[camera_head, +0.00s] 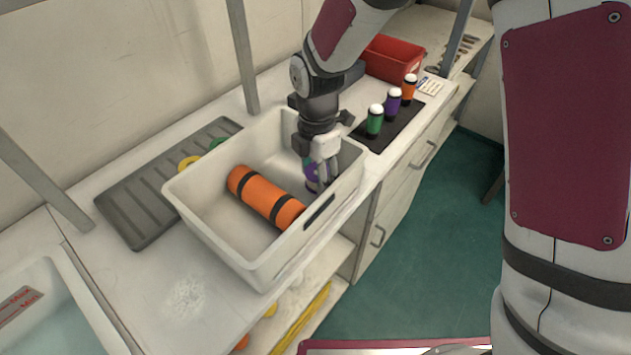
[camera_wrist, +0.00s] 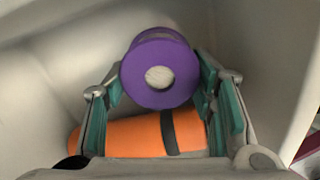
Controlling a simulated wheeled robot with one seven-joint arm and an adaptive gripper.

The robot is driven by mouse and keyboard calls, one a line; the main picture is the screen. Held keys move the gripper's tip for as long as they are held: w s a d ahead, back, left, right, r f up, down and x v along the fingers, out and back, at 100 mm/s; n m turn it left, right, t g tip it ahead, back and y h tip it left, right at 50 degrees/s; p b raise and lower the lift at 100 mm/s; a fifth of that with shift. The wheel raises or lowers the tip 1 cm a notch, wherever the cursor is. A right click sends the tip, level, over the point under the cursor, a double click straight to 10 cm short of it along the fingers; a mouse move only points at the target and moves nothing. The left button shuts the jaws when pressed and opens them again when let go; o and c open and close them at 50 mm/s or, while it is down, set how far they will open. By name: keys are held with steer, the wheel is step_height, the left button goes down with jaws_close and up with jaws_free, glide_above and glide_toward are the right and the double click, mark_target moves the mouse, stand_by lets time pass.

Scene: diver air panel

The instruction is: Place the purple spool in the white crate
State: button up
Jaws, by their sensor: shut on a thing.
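The white crate (camera_head: 222,243) stands on the counter. My gripper (camera_head: 318,178) reaches down inside it at the right end, shut on the purple spool (camera_wrist: 160,72). In the head view the purple spool (camera_head: 309,170) shows only in part behind the fingers. In the wrist view its round flange and centre hole face the camera, between the green-padded fingers. I cannot tell whether the spool touches the crate floor.
An orange roll with black bands (camera_head: 265,198) lies in the crate beside the spool. A grey ribbed tray (camera_head: 150,190) is to the left. A black mat (camera_head: 383,133) with green, purple and orange bottles and a red bin (camera_head: 392,58) are behind to the right.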

mark_target(316, 173)
steer(key=shift+f, duration=1.35)
steer(key=shift+f, duration=0.1)
steer(key=o, duration=1.2)
step_height(316, 173, up, 12)
steer(key=shift+r, duration=0.15)
